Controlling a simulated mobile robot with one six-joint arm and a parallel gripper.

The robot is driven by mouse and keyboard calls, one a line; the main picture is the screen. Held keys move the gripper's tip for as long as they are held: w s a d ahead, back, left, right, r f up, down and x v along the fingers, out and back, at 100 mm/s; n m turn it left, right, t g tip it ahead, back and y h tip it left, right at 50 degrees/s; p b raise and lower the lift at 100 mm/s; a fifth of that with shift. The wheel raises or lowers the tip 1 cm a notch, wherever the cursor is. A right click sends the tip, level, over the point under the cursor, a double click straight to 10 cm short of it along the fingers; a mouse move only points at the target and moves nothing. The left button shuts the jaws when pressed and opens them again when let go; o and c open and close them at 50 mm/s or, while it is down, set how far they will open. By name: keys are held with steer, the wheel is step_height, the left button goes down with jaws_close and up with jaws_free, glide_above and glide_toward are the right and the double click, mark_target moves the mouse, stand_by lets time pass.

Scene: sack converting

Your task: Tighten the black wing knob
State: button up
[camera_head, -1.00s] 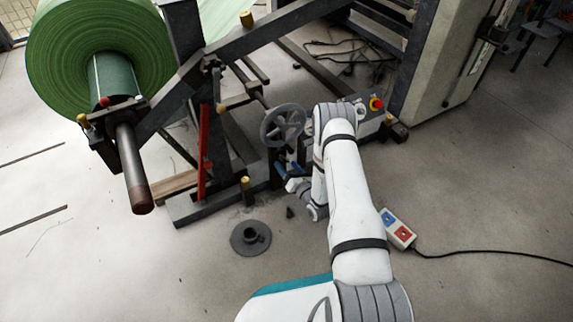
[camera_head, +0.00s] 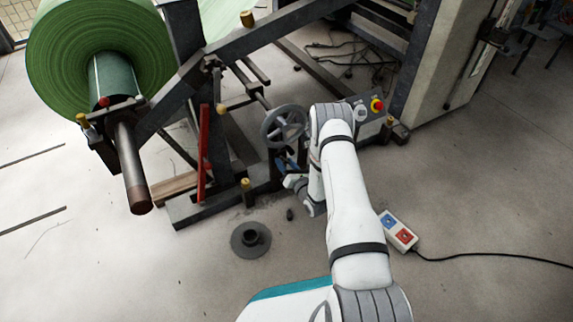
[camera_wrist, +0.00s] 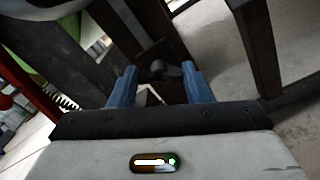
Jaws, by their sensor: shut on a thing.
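The black wing knob (camera_wrist: 160,70) is a small dark shape between my blue fingertips in the wrist view, against the dark machine frame. Its outline is dim and its wings are hard to make out. My gripper (camera_wrist: 160,83) is shut on it, one blue finger on each side. In the head view my gripper (camera_head: 287,164) is just below the grey handwheel, low on the unwind stand. My arm and the stand hide the knob there.
The grey handwheel (camera_head: 284,127) is close above my gripper. A red lever (camera_head: 204,155) and the green roll (camera_head: 70,60) with its shaft are left. A flanged disc (camera_head: 250,240) and a pendant (camera_head: 398,231) with cable lie on the floor.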

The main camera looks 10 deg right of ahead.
steer(key=shift+c, duration=0.5)
steer(key=shift+m, duration=0.3)
